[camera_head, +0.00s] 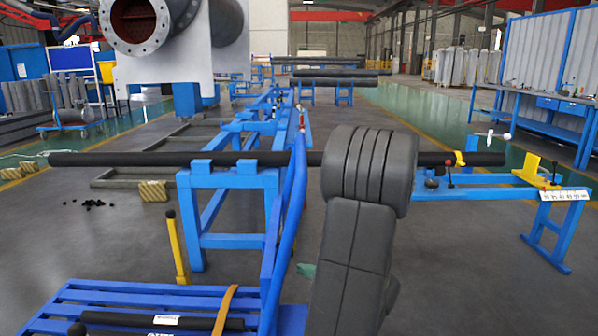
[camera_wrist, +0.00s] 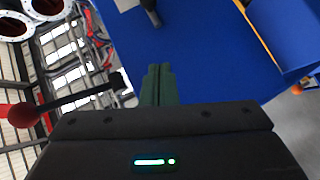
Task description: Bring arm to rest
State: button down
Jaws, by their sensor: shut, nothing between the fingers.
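My gripper (camera_wrist: 158,72) shows in the wrist view as two dark green fingers side by side, touching and empty. Behind them is a plain blue surface (camera_wrist: 205,55). In the head view my grey arm rises in the foreground right of the middle, folded at a thick joint; it hides part of a long black pipe. A small green piece shows at the arm's left edge, and I cannot tell whether it is my gripper.
The black pipe (camera_head: 120,159) lies across blue stands (camera_head: 230,180). A blue slatted cart (camera_head: 110,300) and a yellow post (camera_head: 177,250) stand front left. A flanged shell (camera_head: 183,48) is at the upper left. In the wrist view a red-knobbed lever (camera_wrist: 22,115) is left of the fingers.

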jog(key=s+d+r+m+t+h+p, duration=0.1)
jog(key=d+r+m+h+p, duration=0.1)
jog(key=d, duration=0.4)
jog(key=shift+s+d+r+m+h+p, duration=0.25)
jog(key=shift+d+m+h+p, duration=0.2)
jog(key=shift+h, duration=0.25)
